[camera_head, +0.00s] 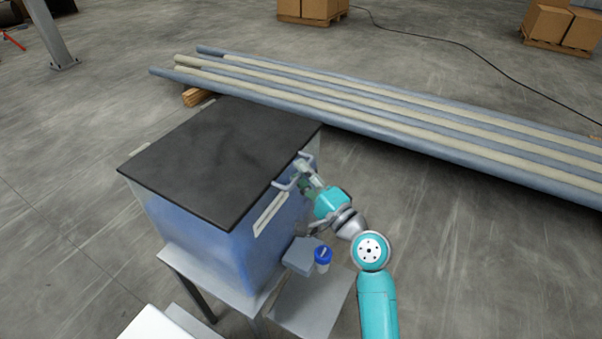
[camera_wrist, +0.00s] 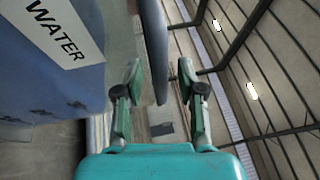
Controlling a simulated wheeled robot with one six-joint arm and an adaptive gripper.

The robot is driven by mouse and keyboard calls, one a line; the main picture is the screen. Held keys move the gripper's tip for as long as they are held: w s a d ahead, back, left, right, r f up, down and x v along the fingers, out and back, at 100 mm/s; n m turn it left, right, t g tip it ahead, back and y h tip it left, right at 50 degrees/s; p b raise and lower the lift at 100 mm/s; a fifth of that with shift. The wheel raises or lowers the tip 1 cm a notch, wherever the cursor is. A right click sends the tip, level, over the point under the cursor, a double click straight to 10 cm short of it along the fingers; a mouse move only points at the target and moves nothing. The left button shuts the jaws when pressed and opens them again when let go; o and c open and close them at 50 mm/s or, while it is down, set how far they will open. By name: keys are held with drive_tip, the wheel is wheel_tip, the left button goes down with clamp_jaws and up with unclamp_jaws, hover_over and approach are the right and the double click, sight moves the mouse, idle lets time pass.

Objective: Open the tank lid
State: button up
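The blue tank (camera_head: 190,230) stands on a light stand, with its flat black lid (camera_head: 220,160) lying closed on top. A grey bar handle (camera_head: 283,186) sticks out from the lid's right edge. My gripper (camera_head: 304,178) is at this handle, reaching in from the right. The fingers are apart. The tank's side (camera_wrist: 50,85) with a white WATER label (camera_wrist: 55,25) shows at the left there.
A grey box (camera_head: 302,256) and a blue-capped container (camera_head: 323,259) sit beside the tank, below my arm. A grey platform (camera_head: 313,305) is near them. Long blue and beige pipes (camera_head: 400,120) lie behind the tank. Open floor lies right of my arm.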

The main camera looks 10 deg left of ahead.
drive_tip(key=shift+w+a, duration=0.15)
drive_tip(key=shift+a, duration=0.05)
clamp_jaws()
